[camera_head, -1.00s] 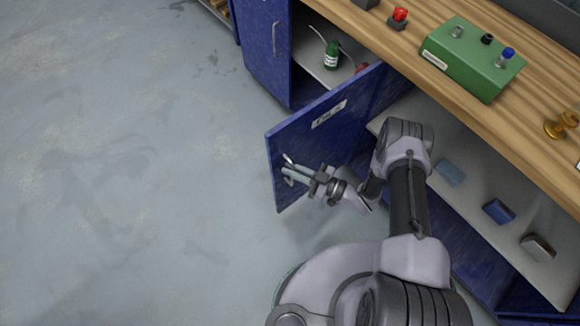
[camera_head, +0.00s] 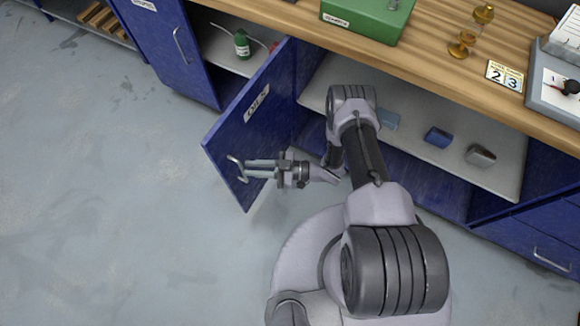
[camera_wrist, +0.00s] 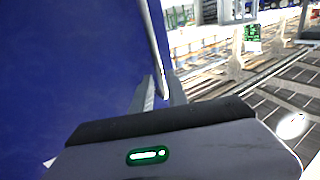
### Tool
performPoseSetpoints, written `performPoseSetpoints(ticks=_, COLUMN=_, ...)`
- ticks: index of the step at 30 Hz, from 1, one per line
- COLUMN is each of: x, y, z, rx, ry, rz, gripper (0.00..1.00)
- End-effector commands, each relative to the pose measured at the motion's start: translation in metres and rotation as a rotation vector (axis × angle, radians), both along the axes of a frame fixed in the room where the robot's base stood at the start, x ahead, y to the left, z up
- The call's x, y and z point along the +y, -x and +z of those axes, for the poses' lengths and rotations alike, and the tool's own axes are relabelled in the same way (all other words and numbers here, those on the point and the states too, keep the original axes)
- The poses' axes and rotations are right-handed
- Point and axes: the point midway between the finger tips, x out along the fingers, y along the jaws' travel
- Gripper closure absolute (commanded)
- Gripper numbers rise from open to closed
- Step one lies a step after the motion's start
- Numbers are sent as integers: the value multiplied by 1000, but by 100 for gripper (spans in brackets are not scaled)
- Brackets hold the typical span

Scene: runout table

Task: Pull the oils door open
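The oils door (camera_head: 245,120) is a blue panel with a white OILS label. It stands wide open, swung out from the cabinet front. Its thin metal handle (camera_head: 238,169) is near the free edge. My gripper (camera_head: 248,169) reaches to the handle from the right, with its fingers around it. In the wrist view the door fills the left side, and the handle bar (camera_wrist: 155,40) runs down between my fingertips (camera_wrist: 160,95). The fingers appear shut on the bar, though the contact is partly hidden.
A shelf (camera_head: 405,112) to the right holds several small blocks. A wooden worktop (camera_head: 420,60) runs above. The floor (camera_head: 90,200) to the left is clear.

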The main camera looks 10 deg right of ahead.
Motion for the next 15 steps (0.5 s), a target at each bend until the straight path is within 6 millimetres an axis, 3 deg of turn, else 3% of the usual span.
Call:
performPoseSetpoints(ticks=9, x=-96, y=21, z=1, rx=-2, ry=0, rz=-7, gripper=81)
performPoseSetpoints(ticks=15, x=-128, y=29, z=0, rx=-2, ry=0, rz=-2, gripper=81)
